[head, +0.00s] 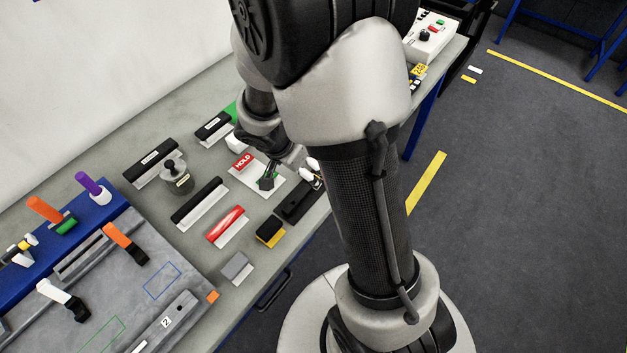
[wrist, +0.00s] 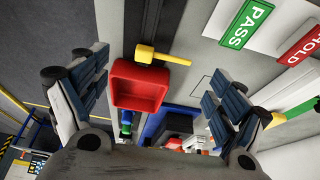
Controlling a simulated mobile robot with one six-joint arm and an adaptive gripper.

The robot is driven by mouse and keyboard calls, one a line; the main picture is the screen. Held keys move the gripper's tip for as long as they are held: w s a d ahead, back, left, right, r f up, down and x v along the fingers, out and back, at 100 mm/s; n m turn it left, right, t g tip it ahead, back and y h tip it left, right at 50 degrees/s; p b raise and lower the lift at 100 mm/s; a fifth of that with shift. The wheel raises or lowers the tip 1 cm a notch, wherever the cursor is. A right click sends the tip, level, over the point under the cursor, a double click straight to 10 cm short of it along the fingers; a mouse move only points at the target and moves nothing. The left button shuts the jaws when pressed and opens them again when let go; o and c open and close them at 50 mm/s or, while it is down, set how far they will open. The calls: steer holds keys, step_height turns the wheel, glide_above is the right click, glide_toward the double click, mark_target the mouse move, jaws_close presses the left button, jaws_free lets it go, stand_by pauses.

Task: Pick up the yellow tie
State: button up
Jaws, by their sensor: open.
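A yellow piece with a thick rounded head and a thin bar, which looks like the yellow tie (wrist: 160,56), lies at the upper middle of the wrist view. It is right beside the far edge of a red tray (wrist: 140,86); I cannot tell whether they touch. My gripper (wrist: 158,88) is open, with one blue-padded finger on each side of the picture and nothing held between them. The tie appears beyond the fingertips, between their lines. In the head view my own arm covers much of the scene, and I cannot make out the tie there.
In the wrist view a green PASS label (wrist: 246,25) and a red HOLD label (wrist: 300,46) lie to the right. In the head view the bench (head: 190,236) carries several tools, and a blue-edged fixture (head: 70,250) stands at left. A white control box (head: 430,38) is at the far end.

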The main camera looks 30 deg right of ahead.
steer(key=x, duration=0.1)
steer(key=b+x, duration=0.1)
steer(key=x, duration=0.3)
steer(key=shift+w, duration=0.3)
steer(key=shift+r, duration=0.1)
steer(key=shift+c, duration=0.4)
steer(key=c, duration=0.7)
